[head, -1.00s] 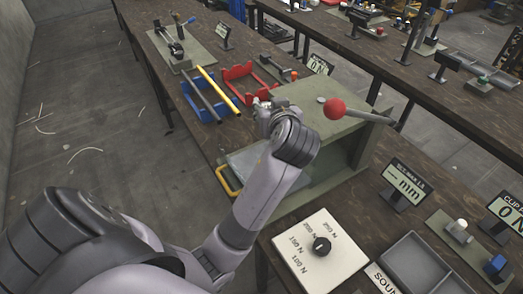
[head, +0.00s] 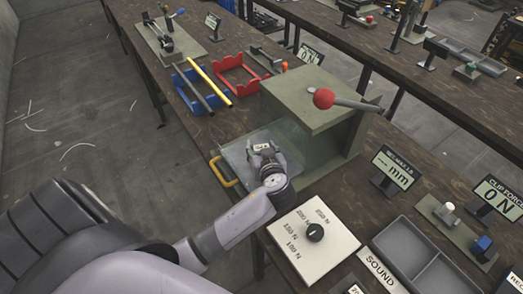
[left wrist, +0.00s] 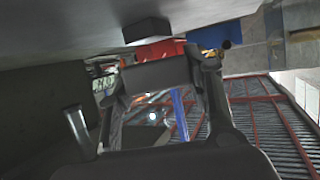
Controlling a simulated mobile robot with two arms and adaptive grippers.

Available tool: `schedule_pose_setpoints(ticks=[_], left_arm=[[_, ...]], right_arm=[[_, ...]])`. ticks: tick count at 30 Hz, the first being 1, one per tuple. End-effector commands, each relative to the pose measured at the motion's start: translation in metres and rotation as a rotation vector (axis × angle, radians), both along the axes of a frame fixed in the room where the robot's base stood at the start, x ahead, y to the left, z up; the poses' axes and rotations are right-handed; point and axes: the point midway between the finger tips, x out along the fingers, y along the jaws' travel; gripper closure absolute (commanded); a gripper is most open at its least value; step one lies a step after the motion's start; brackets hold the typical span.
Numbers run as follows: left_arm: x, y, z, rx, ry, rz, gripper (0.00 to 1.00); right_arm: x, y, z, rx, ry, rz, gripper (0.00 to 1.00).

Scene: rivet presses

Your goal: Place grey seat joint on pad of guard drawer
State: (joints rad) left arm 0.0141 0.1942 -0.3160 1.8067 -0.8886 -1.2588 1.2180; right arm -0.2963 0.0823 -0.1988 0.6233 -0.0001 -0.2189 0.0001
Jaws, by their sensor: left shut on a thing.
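The guard drawer (head: 240,163) is a pale, see-through tray pulled out of the green press, with a yellow handle (head: 222,171) at its left end. My left gripper (head: 262,147) is over the drawer in the head view, in front of the press opening. It is shut on a small piece, taken as the grey seat joint, mostly hidden by the fingers. In the left wrist view the gripper (left wrist: 158,100) fills the middle; I cannot make out the joint clearly there. The drawer pad is hidden, and I cannot tell whether the piece touches it. My right gripper is not in view.
The green press (head: 312,108) with its red-knobbed lever (head: 324,98) stands just behind the gripper. A dial plate (head: 314,241) lies in front. A millimetre display (head: 397,167) is right.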

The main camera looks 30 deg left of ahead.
Motion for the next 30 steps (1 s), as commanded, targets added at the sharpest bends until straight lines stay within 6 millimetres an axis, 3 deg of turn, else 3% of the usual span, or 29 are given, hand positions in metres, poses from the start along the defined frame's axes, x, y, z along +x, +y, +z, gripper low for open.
schedule_pose_setpoints(ticks=[4,16,17,25,30], left_arm=[[0.000,0.000,-0.014,0.001,0.000,-0.001,0.81],[0.000,0.000,-0.020,0.000,-0.002,-0.001,0.81],[0.000,0.000,-0.018,0.000,-0.001,0.000,0.52],[0.000,0.000,-0.018,0.000,-0.001,-0.001,0.34],[0.000,0.000,-0.018,0.000,-0.001,-0.001,0.34]], right_arm=[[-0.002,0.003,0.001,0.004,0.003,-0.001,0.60],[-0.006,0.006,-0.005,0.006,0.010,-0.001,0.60],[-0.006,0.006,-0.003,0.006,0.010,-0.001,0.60],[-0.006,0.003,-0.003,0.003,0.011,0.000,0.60],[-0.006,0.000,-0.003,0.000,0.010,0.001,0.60]])
